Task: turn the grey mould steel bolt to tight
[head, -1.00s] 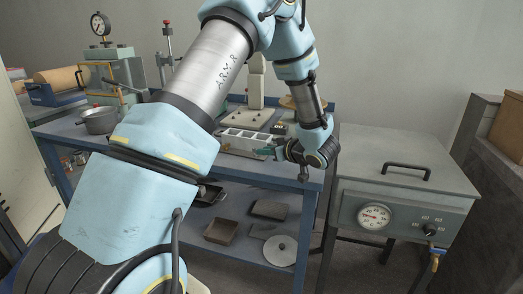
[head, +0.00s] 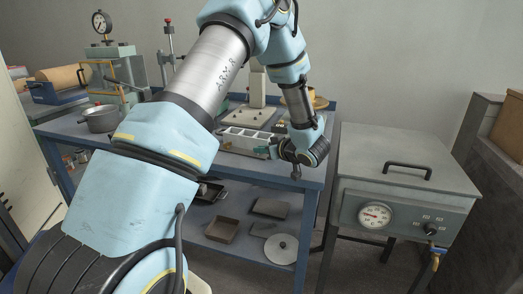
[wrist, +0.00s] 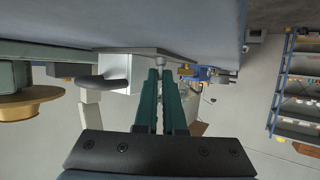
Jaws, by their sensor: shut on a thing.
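The grey steel mould (head: 246,140) sits on the blue bench near its front edge, with open compartments in its top. In the wrist view the mould (wrist: 115,72) is a pale block beside the fingertips. The bolt (wrist: 161,61) is a small grey piece at the mould's side, between the tips of the green fingers. My gripper (wrist: 161,72) is shut on the bolt. In the head view my gripper (head: 273,148) reaches the mould's right end, and the bolt is hidden there. How tight the bolt is cannot be told.
The blue bench (head: 240,172) also bears a pot (head: 101,119) at left and a press behind. A grey oven (head: 400,165) with a handle and dial stands right of the bench. Trays lie on the lower shelf (head: 222,229).

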